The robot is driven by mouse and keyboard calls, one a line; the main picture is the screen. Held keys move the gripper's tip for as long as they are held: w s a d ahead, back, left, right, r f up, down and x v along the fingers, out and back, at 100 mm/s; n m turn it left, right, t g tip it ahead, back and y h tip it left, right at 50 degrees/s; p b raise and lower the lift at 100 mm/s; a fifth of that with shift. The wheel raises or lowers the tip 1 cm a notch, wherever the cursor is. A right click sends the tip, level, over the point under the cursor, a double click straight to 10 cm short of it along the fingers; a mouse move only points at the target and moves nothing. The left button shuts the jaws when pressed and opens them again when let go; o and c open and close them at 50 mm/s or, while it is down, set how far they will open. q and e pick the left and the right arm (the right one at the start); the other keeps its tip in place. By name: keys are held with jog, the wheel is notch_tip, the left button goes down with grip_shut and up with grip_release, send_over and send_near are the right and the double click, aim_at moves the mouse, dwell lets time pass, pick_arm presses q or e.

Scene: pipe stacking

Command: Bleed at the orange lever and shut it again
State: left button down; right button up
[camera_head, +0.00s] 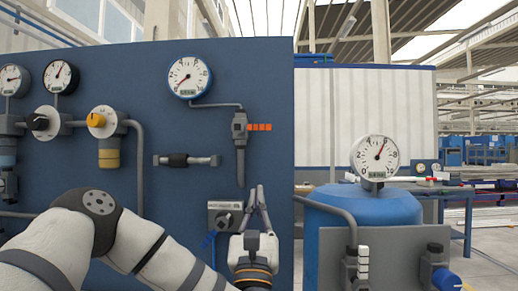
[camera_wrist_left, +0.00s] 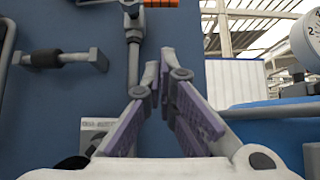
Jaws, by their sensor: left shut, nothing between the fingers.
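The orange lever (camera_head: 259,127) points right from a grey valve (camera_head: 240,127) on the blue panel, level and at right angles to the vertical pipe. My right gripper is out of view.
A blue tank (camera_head: 375,207) with a gauge (camera_head: 375,157) stands right of the panel edge.

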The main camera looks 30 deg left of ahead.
aim_at(251, 128)
pick_arm(q)
jog(key=s+d+r+p+x, duration=0.1)
jog(key=r+p+x, duration=0.1)
jog(key=x, duration=1)
jog(key=shift+r, duration=0.35)
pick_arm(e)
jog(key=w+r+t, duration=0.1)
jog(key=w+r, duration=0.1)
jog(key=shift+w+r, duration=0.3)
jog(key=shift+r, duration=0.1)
pick_arm(q)
jog(key=shift+s+f, duration=0.1)
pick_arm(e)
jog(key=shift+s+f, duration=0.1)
pick_arm(q)
jog(key=shift+d+n+g+y, duration=0.1)
jog(key=shift+n+g+y, duration=0.4)
jog(key=shift+n+y, duration=0.3)
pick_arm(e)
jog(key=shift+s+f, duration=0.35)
pick_arm(q)
jog(key=shift+n, duration=0.3)
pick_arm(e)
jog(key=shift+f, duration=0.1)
